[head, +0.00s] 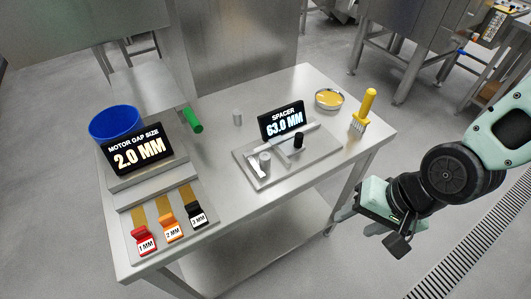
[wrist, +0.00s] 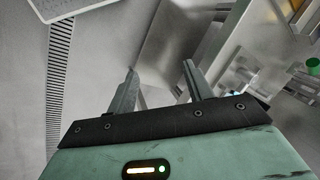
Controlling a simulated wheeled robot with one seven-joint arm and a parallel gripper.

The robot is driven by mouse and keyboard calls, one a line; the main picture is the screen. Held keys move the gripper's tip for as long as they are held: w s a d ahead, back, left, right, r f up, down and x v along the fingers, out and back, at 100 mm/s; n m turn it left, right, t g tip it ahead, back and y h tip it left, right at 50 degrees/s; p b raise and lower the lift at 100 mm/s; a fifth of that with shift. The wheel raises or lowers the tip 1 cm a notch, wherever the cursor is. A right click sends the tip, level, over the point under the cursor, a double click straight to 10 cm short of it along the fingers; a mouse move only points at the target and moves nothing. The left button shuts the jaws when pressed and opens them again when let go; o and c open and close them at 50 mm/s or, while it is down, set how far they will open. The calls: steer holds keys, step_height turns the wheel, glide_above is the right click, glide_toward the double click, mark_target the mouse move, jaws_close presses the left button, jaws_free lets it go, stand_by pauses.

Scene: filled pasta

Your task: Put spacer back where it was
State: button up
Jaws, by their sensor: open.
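A display reading "SPACER 63.0 MM" (head: 283,121) stands at the back of a flat metal gauge plate (head: 263,180) on the steel table. On the plate are a light grey cylinder (head: 265,162) at the left and a black cylindrical part (head: 299,140) at the right. Another small grey cylinder (head: 237,118) stands on the bare table behind and left of the display. I cannot tell for sure which cylinder is the spacer. My gripper (wrist: 160,72) is open and empty, with its fingers apart. In the head view it is off the table's right side, away from all these parts.
A "MOTOR GAP SIZE 2.0 MM" display (head: 139,150), a blue bowl (head: 115,123) and a green cylinder (head: 193,121) are at the left. Red, orange and black labelled tags (head: 171,229) lie in front. A yellow brush (head: 363,109) and a round dish (head: 329,99) are at back right.

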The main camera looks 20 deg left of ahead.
steer(key=w+a+r+m+t+y+p, duration=0.1)
steer(key=a+m+t+y+p, duration=0.3)
steer(key=m, duration=0.8)
steer(key=w+a+r+m+t+y+p, duration=0.1)
steer(key=a+m+t+y+p, duration=0.25)
steer(key=m, duration=0.95)
steer(key=b, duration=0.4)
glide_toward(268, 159)
steer(key=x, duration=0.3)
steer(key=shift+a, duration=0.3)
steer(key=p+x, duration=0.2)
steer(key=x, duration=0.3)
steer(key=shift+w, duration=0.15)
steer(key=shift+w+a+f, duration=0.3)
steer(key=shift+a+f, duration=0.05)
steer(key=shift+a, duration=0.1)
jaws_close()
